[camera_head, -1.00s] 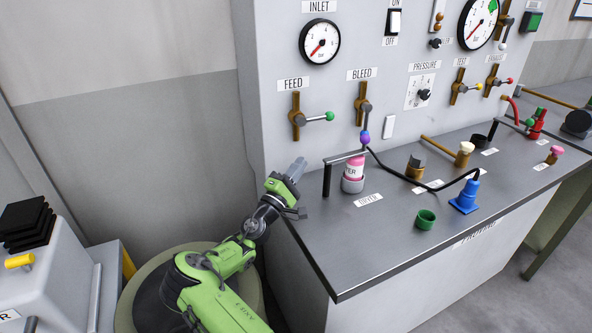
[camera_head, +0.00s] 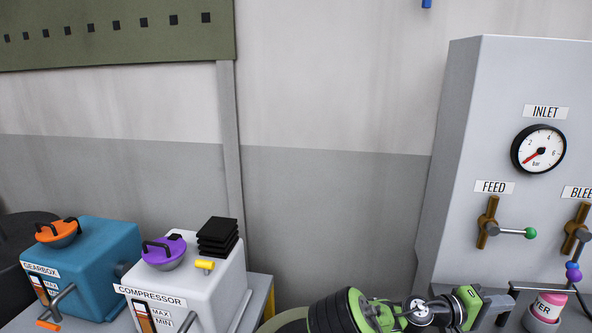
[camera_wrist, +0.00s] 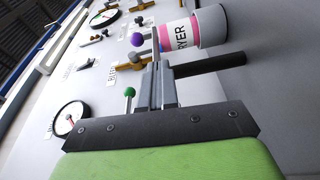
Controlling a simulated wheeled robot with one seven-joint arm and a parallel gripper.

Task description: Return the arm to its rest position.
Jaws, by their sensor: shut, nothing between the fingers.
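My green and grey arm runs along the bottom right of the head view. My gripper (camera_head: 503,303) is beside the left end of the test panel, near the pink and white dryer canister (camera_head: 547,308). In the wrist view my gripper (camera_wrist: 157,70) has its two grey fingers together, with nothing between them. The dryer canister (camera_wrist: 190,32) appears just beyond and to the right of the fingertips there. I cannot tell the exact gap. Part of my arm is cut off by the lower edge of the head view.
The panel carries the inlet gauge (camera_head: 538,149), feed valve (camera_head: 488,222) and bleed valve (camera_head: 577,229). A black bar (camera_wrist: 208,64) sits close beside the fingers. At left are the blue gearbox unit (camera_head: 95,262) and white compressor unit (camera_head: 222,282). Bare wall (camera_head: 330,210) lies between.

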